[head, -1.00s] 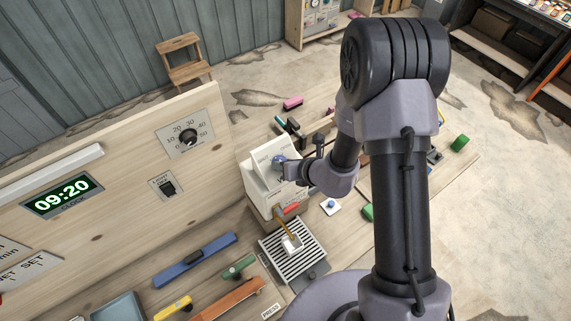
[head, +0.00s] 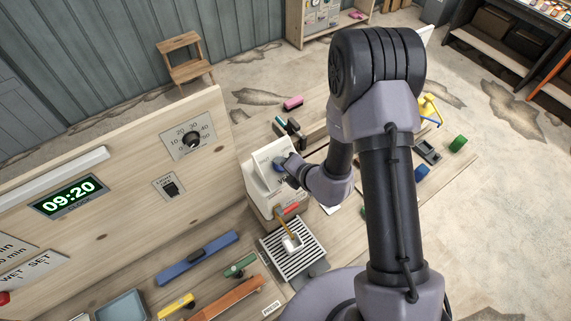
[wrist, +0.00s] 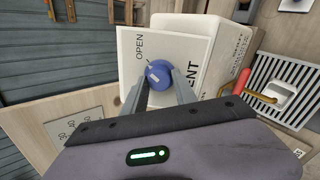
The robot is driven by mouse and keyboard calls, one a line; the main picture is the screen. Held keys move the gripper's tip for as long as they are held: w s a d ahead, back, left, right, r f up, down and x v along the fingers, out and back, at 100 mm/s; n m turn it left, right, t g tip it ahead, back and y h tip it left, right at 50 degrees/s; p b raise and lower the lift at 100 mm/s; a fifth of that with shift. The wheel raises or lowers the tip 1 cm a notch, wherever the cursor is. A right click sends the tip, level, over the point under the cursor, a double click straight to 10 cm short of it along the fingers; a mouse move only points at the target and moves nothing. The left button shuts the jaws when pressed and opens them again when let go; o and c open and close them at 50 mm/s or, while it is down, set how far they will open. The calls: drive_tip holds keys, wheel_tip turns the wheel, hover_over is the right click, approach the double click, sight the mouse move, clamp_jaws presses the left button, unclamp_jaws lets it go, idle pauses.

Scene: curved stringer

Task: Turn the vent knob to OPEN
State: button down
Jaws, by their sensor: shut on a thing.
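The vent knob is a round blue knob (wrist: 159,74) on the sloped white face of a white machine (wrist: 212,50). The word OPEN is printed on the face beside it, and part of VENT shows past the right finger. My gripper (wrist: 160,90) is shut on the knob, one finger on each side. Which way the knob points is not clear. In the head view the knob (head: 279,162) is small and partly covered by my gripper (head: 284,165) on the machine (head: 262,203).
A slatted drip tray (head: 291,250) with a metal cup and an orange-brown handle stands before the machine. A wooden panel (head: 120,205) with a dial and clock rises at left. Blue (head: 198,257) and green tools lie on the bench. Small objects lie behind and right of my arm.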

drive_tip(key=shift+m, duration=0.6)
drive_tip(key=shift+f+m, duration=0.1)
drive_tip(key=shift+m, duration=0.2)
drive_tip(key=c, duration=1.4)
unclamp_jaws()
drive_tip(key=shift+c, duration=0.2)
drive_tip(key=o, duration=0.4)
drive_tip(key=shift+w, duration=0.1)
drive_tip(key=shift+o, duration=0.2)
drive_tip(key=shift+p, duration=0.35)
